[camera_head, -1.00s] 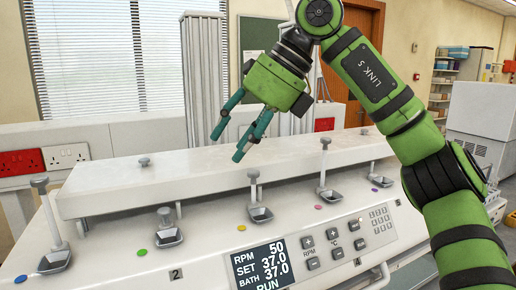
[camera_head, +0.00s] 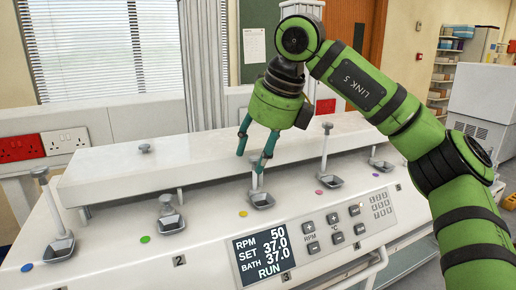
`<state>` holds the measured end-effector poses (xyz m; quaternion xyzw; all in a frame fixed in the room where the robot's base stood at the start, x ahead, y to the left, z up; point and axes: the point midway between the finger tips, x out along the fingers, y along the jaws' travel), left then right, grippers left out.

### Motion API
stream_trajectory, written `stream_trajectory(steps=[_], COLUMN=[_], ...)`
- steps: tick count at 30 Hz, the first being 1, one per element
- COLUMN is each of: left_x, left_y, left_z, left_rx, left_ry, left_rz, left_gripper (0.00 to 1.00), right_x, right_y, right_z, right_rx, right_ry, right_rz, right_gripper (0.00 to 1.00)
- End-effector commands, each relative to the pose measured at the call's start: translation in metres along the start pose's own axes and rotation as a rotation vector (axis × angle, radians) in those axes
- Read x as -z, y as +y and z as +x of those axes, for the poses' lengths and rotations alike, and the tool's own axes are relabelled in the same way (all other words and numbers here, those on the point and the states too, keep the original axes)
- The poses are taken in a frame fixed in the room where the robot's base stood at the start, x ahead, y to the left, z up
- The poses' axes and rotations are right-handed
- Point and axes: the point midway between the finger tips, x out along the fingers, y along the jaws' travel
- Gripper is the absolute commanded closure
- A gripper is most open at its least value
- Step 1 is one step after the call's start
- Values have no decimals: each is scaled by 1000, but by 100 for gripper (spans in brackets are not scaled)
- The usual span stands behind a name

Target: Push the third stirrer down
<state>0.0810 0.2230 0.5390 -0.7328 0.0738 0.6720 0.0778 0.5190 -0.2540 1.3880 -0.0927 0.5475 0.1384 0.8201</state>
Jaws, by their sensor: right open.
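The machine (camera_head: 200,155) is a white bath with a row of several stirrers along its front ledge, each rising from a small grey metal cup. The third stirrer from the left (camera_head: 260,197) stands at the yellow dot, near the middle of the row. My right gripper (camera_head: 249,163) is open and empty, pointing down. I cannot tell whether the finger touches the rod. My left gripper is out of view.
The first stirrer (camera_head: 61,246) and fourth stirrer (camera_head: 323,160) stand tall. The second stirrer (camera_head: 170,220) sits lower, and the fifth (camera_head: 379,163) is at the right. A display and buttons (camera_head: 270,258) are in front. A raised white cover lies behind the row.

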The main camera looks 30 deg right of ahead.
Motion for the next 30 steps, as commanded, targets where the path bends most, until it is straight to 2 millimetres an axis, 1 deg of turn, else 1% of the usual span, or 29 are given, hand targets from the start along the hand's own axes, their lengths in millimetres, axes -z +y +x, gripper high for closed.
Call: stream_trajectory(steps=[2, 3, 5, 6, 7, 14, 17, 21, 24, 30], left_x=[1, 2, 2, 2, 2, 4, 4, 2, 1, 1], left_y=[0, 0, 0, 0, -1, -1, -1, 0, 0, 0], left_z=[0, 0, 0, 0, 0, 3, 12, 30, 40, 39], left_rx=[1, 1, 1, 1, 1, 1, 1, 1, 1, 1], left_ry=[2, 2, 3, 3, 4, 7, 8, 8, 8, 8], left_rz=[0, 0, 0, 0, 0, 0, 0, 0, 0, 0], left_gripper=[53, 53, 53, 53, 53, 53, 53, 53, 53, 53], right_x=[0, 0, 0, 0, 0, 1, 5, 14, 18, 19], right_y=[0, 0, 0, 0, 0, 0, 0, 0, 0, 0], right_z=[0, 0, 0, 0, 0, 3, 12, 34, 45, 46], right_rx=[0, 0, 0, 0, 0, -1, -2, -2, -2, -2], right_ry=[0, 0, 0, 0, 0, 0, 1, 3, 2, 6], right_rz=[0, 0, 0, 0, 0, 1, 0, -1, -1, -1], right_gripper=[53, 57, 81, 97, 100, 100, 100, 100, 100, 100])
